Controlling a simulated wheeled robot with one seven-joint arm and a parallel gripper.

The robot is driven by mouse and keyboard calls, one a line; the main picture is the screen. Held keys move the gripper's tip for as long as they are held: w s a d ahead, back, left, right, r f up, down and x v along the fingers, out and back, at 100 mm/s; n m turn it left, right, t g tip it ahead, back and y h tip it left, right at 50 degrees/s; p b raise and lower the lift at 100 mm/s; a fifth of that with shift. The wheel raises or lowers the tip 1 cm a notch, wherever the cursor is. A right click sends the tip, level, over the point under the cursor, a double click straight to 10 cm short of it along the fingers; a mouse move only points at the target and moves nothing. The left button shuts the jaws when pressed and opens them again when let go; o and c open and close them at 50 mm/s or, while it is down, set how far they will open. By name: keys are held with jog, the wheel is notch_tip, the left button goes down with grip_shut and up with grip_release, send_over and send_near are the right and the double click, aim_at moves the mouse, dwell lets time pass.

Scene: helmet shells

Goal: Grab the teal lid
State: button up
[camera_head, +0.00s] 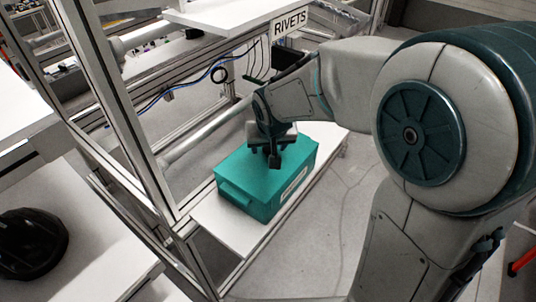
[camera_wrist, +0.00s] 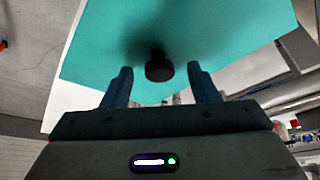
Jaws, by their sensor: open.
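The teal lid (camera_head: 268,162) is the flat top of a teal box (camera_head: 262,210) on a white shelf; the seam between lid and box is hard to make out. My gripper (camera_head: 274,160) points down close over the lid. In the wrist view, the teal top (camera_wrist: 215,35) fills the upper part, with a dark shadow on it. A round black knob (camera_wrist: 159,68) shows between the two open fingers, apart from both. I cannot tell how far the fingertips are from the lid.
The white shelf (camera_head: 222,228) has bare room left of the box. Frame posts (camera_head: 130,130) stand close on the left. A RIVETS sign (camera_head: 290,23) hangs behind. A black helmet shell (camera_head: 32,243) lies on the left table.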

jog(key=c, duration=1.1)
